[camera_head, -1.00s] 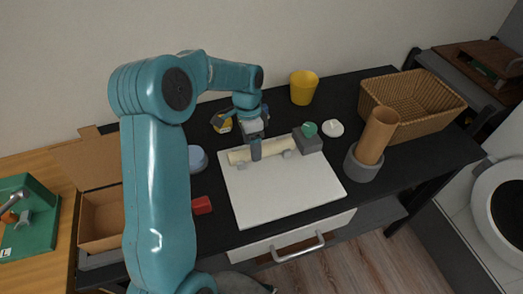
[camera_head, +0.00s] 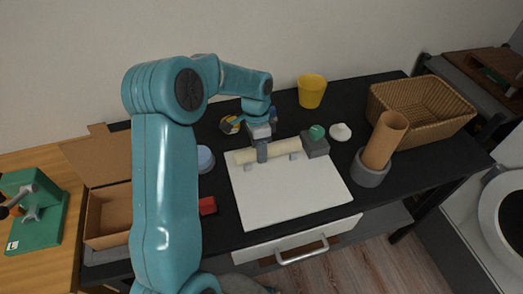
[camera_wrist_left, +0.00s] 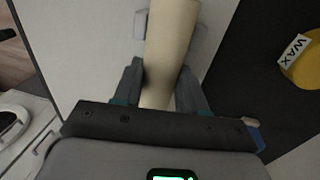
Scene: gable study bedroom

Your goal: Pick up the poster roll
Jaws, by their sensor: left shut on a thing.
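The poster roll (camera_head: 282,149) is a cream tube lying across the back of a white board (camera_head: 290,192) on the black desk. It also shows in the left wrist view (camera_wrist_left: 171,38), running away between the fingers. My left gripper (camera_head: 262,153) is over the roll's left part, its fingers on either side of the tube. In the left wrist view the left gripper (camera_wrist_left: 162,85) is shut on the roll. The roll appears still at board level; I cannot tell any gap beneath it. My right gripper is not in view.
A grey block with a green knob (camera_head: 316,140) stands at the roll's right end. An open cardboard box (camera_head: 108,215) is at left.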

